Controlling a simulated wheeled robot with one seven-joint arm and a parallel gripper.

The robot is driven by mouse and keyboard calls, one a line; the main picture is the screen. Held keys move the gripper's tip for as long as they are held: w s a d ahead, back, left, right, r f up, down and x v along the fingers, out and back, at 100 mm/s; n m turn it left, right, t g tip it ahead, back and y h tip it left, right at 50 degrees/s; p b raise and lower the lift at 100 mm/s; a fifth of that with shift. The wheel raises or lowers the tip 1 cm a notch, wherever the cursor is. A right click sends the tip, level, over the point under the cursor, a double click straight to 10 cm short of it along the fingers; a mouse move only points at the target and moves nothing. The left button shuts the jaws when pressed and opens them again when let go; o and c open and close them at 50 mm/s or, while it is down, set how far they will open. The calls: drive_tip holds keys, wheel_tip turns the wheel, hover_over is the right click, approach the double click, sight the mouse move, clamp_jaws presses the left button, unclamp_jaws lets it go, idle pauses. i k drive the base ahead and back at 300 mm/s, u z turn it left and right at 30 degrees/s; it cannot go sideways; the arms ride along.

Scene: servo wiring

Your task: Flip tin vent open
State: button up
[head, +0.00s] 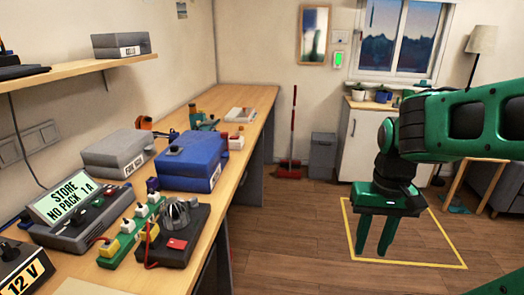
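A blue box (192,163) with a pale label on its front stands on the workbench, with a small dark piece on its lid. A grey box (118,153) with a label stands behind it to the left. I cannot tell for sure which box is the tin, and no vent can be made out clearly at this size. My gripper (372,250) points down over the floor right of the bench, well away from the boxes. Its two green fingers are apart with nothing between them.
The workbench (247,97) runs along the left wall. A sign device (75,203), a green power strip (130,236) and a dark unit with a knob (180,230) crowd its near end. A shelf (85,68) hangs above. Open floor lies right of the bench.

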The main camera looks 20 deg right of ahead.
sight(175, 150)
drive_tip(key=z, duration=1.15)
drive_tip(key=k, duration=0.75)
drive_tip(key=u, duration=0.95)
drive_tip(key=i, duration=0.95)
drive_tip(key=u, duration=0.05)
